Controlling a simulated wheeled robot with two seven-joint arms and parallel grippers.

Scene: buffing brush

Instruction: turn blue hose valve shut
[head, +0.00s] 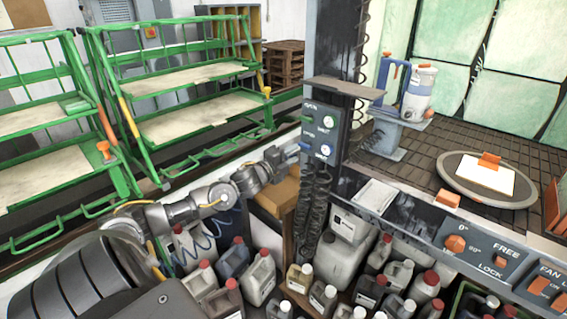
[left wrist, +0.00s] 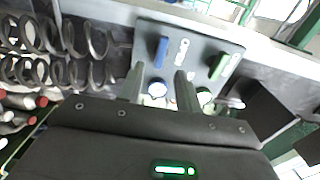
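The blue hose valve handle (head: 304,147) is on the grey valve panel (head: 338,128) on the post in the head view. In the left wrist view the blue handle (left wrist: 160,51) lies lengthwise up the picture, just beyond my fingertips. My left gripper (left wrist: 158,72) is open, with its two fingers apart and nothing seen between them but the panel and a blue-rimmed gauge (left wrist: 157,88). In the head view my left gripper (head: 284,160) is just left of the panel. I cannot tell whether a finger touches the panel. My right gripper is not in view.
A green handle (left wrist: 218,66) and a second gauge (left wrist: 205,97) sit beside the blue ones. Coiled black hoses (head: 313,200) hang below the panel. Many jugs (head: 260,278) crowd below. A grey shelf (head: 345,88) juts out above the panel.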

